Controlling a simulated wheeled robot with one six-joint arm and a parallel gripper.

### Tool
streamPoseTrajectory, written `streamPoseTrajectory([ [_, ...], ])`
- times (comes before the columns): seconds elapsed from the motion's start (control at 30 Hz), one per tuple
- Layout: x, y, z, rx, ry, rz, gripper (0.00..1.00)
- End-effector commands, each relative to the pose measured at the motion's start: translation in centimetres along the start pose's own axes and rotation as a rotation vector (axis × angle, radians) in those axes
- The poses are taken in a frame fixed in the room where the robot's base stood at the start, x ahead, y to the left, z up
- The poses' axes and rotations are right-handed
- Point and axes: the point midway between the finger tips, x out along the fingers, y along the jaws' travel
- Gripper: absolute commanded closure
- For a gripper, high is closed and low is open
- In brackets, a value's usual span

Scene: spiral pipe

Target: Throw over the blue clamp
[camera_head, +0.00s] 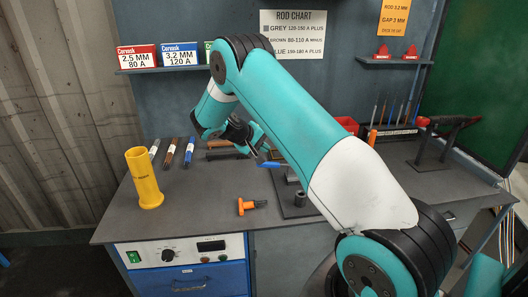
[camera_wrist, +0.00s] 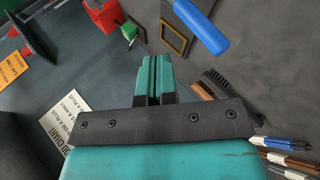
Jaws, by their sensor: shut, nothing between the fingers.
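The blue clamp shows as a blue handle (camera_head: 269,164) above the workbench, next to my gripper. In the wrist view its blue handle (camera_wrist: 204,28) is at the top, right of centre, with a grey metal part running up out of frame. My gripper (camera_head: 262,150) is partly hidden by my arm in the head view. In the wrist view its teal fingers (camera_wrist: 153,60) are together with nothing between them. The fingertips appear apart from the blue handle, to its left in that view. The clamp's base is largely hidden by my arm.
A yellow cup (camera_head: 144,180) stands at the bench's left. Grey, brown and blue rod bundles (camera_head: 172,152) lie behind it. An orange-handled tool (camera_head: 246,206) lies near the front edge. A black anvil-like block (camera_head: 440,140) stands at the right.

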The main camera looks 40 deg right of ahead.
Motion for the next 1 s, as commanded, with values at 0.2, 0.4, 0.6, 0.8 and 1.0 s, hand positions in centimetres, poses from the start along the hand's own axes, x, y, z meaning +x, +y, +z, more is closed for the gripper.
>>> streamPoseTrajectory([
  [0.2, -4.8, -1.0, -0.1, -0.002, 0.007, -0.001, 1.00],
  [0.4, -7.8, -1.1, -0.1, -0.001, 0.006, -0.001, 1.00],
  [0.6, -8.7, -1.1, -0.1, -0.001, 0.002, 0.000, 1.00],
  [0.8, -8.7, -1.1, -0.1, -0.001, 0.003, 0.000, 1.00],
  [1.0, -8.7, -1.1, -0.1, -0.001, 0.003, 0.000, 1.00],
])
